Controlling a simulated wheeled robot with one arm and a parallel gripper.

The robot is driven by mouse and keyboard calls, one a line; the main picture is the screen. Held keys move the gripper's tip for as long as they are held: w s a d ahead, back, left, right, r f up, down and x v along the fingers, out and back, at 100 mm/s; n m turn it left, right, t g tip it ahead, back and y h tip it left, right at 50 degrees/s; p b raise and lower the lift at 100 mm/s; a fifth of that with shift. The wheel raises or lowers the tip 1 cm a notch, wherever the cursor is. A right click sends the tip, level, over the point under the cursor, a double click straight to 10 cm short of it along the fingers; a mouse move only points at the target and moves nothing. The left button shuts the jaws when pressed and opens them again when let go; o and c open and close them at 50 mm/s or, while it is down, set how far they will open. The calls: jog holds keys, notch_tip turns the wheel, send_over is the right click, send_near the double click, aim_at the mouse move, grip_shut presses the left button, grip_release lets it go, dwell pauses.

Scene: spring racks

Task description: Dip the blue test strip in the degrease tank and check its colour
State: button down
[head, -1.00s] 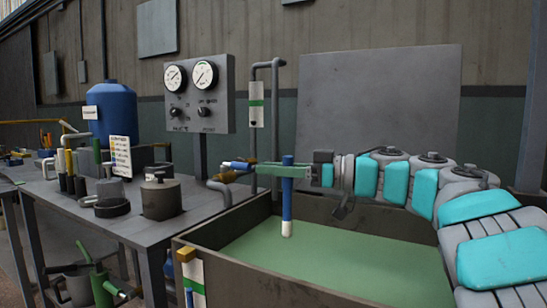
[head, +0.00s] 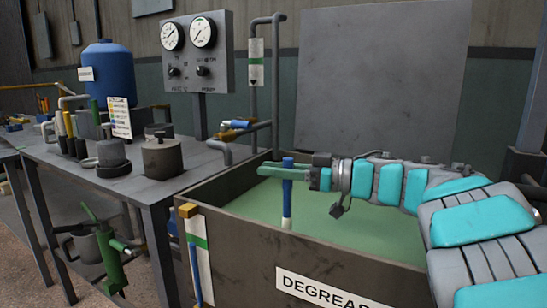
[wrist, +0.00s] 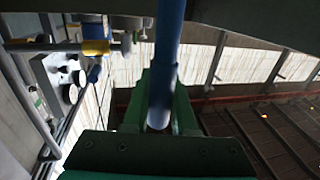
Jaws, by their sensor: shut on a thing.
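The blue test strip (head: 287,204) stands upright, with a blue top and a white lower end. It shows large in the wrist view (wrist: 168,50). My gripper (head: 284,170), with green jaws, is shut on the strip near its top; the jaws also show in the wrist view (wrist: 158,100). The degrease tank (head: 232,235) is a grey open box of green liquid (head: 340,220). The strip hangs inside its outline. I cannot tell whether the white end touches the liquid. A colour chart card (head: 119,118) stands on the bench left of the tank.
A grey pot (head: 162,157), pens and a blue drum (head: 108,72) are on the bench (head: 130,183). A gauge panel (head: 196,45) stands behind. A pipe with a yellow-and-blue valve (head: 236,125) runs near the tank's back left corner.

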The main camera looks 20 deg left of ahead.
aim_at(286, 194)
jog(key=shift+f, duration=2.7)
notch_tip(286, 194, up, 16)
dwell(1.1)
dwell(0.3)
